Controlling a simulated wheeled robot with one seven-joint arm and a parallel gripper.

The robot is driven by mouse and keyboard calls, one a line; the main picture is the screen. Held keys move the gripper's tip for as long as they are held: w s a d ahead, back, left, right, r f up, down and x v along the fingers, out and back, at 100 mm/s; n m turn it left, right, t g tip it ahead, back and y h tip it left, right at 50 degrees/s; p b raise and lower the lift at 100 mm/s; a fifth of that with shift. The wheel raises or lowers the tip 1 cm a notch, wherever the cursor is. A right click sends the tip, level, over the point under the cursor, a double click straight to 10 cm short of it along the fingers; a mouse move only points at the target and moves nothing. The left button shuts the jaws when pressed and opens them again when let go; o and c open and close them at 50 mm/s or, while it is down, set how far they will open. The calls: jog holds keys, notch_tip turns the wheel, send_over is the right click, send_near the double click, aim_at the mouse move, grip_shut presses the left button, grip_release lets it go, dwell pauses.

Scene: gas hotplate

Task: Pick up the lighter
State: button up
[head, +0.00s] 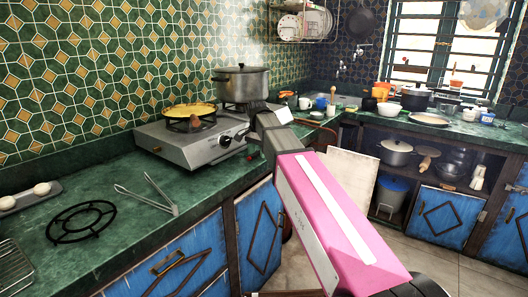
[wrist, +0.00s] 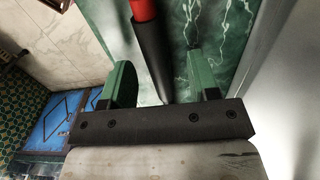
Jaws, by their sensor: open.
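The lighter (wrist: 152,52) is a long stick with a red part at the top of the wrist view and a dark tube running down. It appears to lie along the green marble counter (wrist: 190,50). My gripper (wrist: 160,65) is open, with one green finger on each side of the lighter. I see no finger closed on it, and whether either finger touches it I cannot tell.
A large lidded pot (head: 241,84) and a pan with yellow food (head: 188,110) stand on the hotplate. Tongs (head: 148,197) and a black burner grate (head: 80,221) lie on the left counter.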

grip_shut()
jog(key=shift+r, duration=0.1)
